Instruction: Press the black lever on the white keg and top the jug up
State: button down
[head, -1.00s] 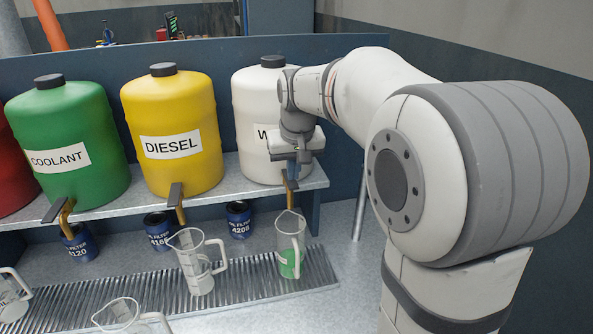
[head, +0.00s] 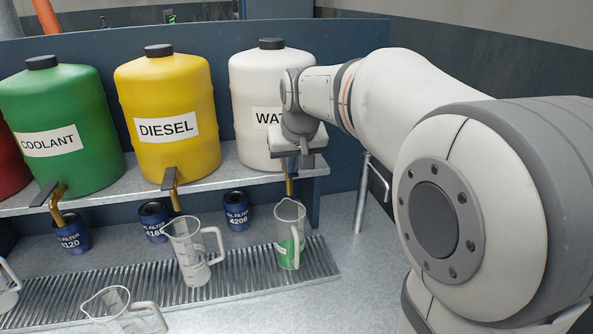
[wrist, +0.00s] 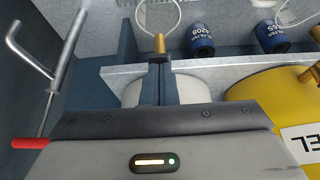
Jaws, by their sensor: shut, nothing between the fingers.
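The white keg (head: 262,85) with a partly covered "WAT..." label stands on the metal shelf at the right of the row. My gripper (head: 291,163) is shut and empty, pointing down at the keg's front low edge, right above its brass tap (head: 290,186). In the wrist view the shut fingers (wrist: 160,73) reach to the brass tap (wrist: 160,42). A clear jug (head: 289,222) with green liquid in its lower part stands upright below the tap. No stream shows.
The yellow diesel keg (head: 165,95) and green coolant keg (head: 58,105) stand to the left. Blue filter cans (head: 237,217) sit below the shelf. Another clear jug (head: 190,255) is on the drip grate (head: 240,275); one more (head: 118,310) is in front.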

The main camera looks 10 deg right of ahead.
jog(key=f+t+b, duration=0.1)
jog(key=b, duration=0.2)
jog(key=shift+s+f, duration=0.2)
